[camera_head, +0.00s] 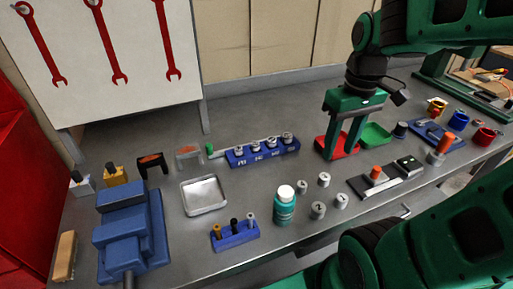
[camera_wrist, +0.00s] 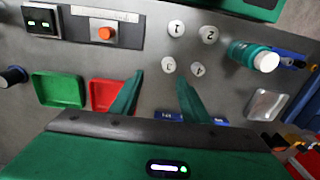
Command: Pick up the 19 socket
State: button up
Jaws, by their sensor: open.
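My gripper (camera_head: 340,152) is open and empty, pointing down above the bench by the red tray. In the wrist view its two green fingers (camera_wrist: 158,82) are spread apart. Several sockets stand in a blue rack (camera_head: 262,158) with white labels, left of my gripper. In the wrist view part of this rack (camera_wrist: 168,117) shows beyond the palm, mostly hidden. Loose pale numbered cylinders stand on the bench, among them one cylinder (camera_head: 318,211) in front; they also show in the wrist view, one of them here (camera_wrist: 208,34). I cannot read which socket is 19.
A red tray (camera_head: 323,150) and a green tray (camera_head: 378,134) lie near my gripper. A teal bottle (camera_head: 284,209), a metal dish (camera_head: 204,196), a blue vise (camera_head: 130,237) and a small blue holder (camera_head: 236,238) stand left. Bare bench lies behind the rack.

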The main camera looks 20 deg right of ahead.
jog(key=w+a+r+n, duration=0.2)
jog(key=w+a+n, duration=0.35)
jog(key=w, duration=0.25)
jog(key=n+y, duration=0.1)
jog(key=n, duration=0.9)
send_near(256, 143)
jog(key=f, duration=0.5)
jog(key=a+f, duration=0.1)
jog(key=f, duration=0.2)
jog(key=shift+w+a+f, duration=0.1)
jog(key=shift+f, duration=0.2)
grip_shut()
